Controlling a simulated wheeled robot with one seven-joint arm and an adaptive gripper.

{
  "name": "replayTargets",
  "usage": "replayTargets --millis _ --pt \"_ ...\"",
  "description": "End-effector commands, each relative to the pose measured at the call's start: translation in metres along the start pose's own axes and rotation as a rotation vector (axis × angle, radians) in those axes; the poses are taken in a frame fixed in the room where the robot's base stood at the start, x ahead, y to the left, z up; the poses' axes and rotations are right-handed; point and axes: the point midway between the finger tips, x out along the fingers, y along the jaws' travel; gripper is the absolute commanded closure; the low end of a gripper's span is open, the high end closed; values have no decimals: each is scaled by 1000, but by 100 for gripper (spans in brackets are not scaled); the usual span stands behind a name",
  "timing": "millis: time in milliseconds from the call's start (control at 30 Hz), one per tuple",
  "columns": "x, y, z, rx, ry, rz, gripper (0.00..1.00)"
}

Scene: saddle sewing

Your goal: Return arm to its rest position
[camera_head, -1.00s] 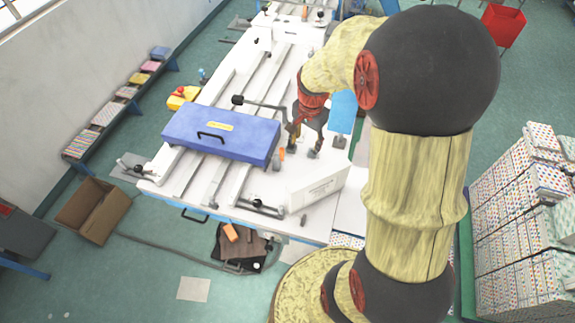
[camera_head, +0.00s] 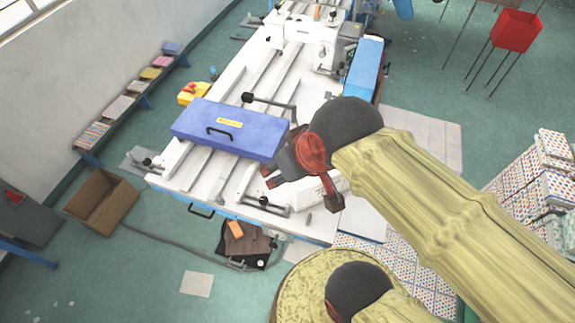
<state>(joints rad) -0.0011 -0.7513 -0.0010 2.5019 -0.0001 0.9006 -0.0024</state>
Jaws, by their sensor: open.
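My arm stretches in from the lower right of the head view. My gripper (camera_head: 301,190) hangs over the right part of the white machine table, just right of the blue case. Its two fingers are spread apart and nothing shows between them. The blue case (camera_head: 232,133) with a black handle and a yellow label lies across the table's rails, and it is apart from the fingers as far as I can tell. Part of the white block behind the gripper is hidden.
The white machine table (camera_head: 216,189) carries rails and clamps. An open cardboard box (camera_head: 101,200) stands on the floor at left. Stacked patterned boxes (camera_head: 543,180) stand at right, and a red bin (camera_head: 515,29) on legs is at the upper right. Green floor around is partly free.

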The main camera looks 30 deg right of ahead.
Motion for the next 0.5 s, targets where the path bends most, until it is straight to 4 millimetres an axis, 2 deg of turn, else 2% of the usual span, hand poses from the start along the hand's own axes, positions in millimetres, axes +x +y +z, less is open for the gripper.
replayTargets --millis 167,267,367,500 --pt "3 0 1 2 0 0 48" --pt "11 0 5 2 0 0 48" --pt "26 0 13 3 0 0 48" --pt "55 0 29 3 0 1 48"
